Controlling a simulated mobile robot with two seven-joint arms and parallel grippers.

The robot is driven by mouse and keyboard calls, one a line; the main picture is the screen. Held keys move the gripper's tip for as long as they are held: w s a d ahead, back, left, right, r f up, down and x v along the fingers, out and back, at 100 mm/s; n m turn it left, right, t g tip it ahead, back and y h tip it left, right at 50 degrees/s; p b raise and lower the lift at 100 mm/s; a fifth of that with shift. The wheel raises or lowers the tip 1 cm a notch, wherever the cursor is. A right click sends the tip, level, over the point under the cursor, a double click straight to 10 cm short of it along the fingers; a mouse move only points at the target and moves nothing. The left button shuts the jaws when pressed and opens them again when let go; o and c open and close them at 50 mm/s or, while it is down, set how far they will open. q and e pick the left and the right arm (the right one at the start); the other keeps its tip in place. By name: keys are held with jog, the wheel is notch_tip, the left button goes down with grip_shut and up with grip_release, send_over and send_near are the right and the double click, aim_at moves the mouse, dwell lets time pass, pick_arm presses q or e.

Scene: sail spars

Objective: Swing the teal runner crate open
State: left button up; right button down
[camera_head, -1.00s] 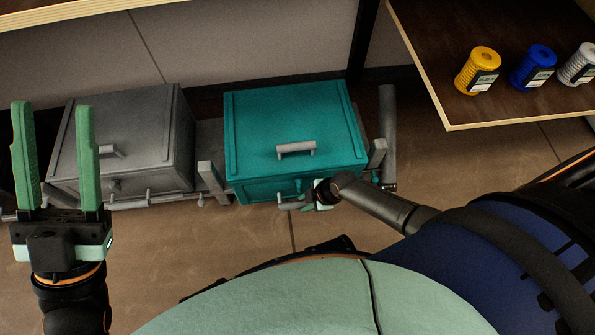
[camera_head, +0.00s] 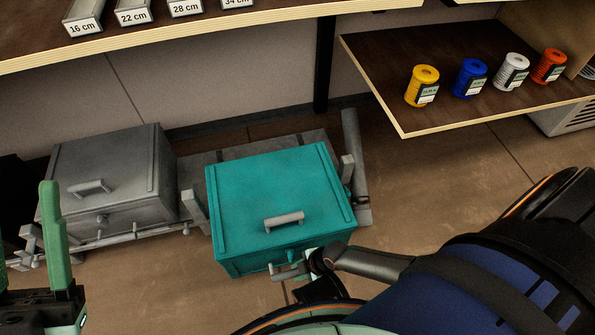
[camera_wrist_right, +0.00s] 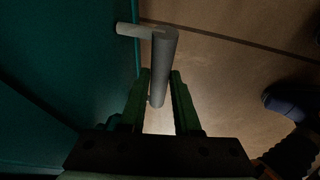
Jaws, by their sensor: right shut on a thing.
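The teal runner crate (camera_head: 275,190) stands low on the floor side, with a grey handle (camera_head: 284,221) on its lid and a grey bar handle on its front. It sits forward of a grey slatted base (camera_head: 265,148), which shows behind it. My right gripper (camera_head: 300,265) is at the lower front of the crate. In the right wrist view, the grey front bar (camera_wrist_right: 163,65) lies between the green fingers of this gripper (camera_wrist_right: 160,85), shut on it. My left gripper (camera_head: 28,225) is at the left edge, partly cut off, with its fingers apart and empty.
A closed grey crate (camera_head: 110,180) stands left of the teal one, with grey posts between them. A shelf (camera_head: 470,85) with yellow, blue, white and red spools is at upper right. A labelled shelf (camera_head: 250,25) is above.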

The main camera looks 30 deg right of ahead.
pick_arm(q)
jog(key=shift+s+a+r, duration=0.1)
jog(key=shift+s+a, duration=0.05)
jog(key=shift+s, duration=0.1)
pick_arm(e)
jog(key=shift+s+a, duration=0.15)
jog(key=shift+s, duration=0.4)
jog(key=c, duration=0.6)
grip_release()
jog(key=shift+w, duration=0.1)
pick_arm(q)
notch_tip(320, 180, up, 8)
jog(key=m+p, duration=0.1)
jog(key=p, duration=0.6)
jog(key=shift+s+a+f+t, duration=0.15)
jog(key=shift+a+f+t, duration=0.1)
jog(key=shift+a+t, duration=0.05)
pick_arm(e)
jog(key=shift+v, duration=6.25)
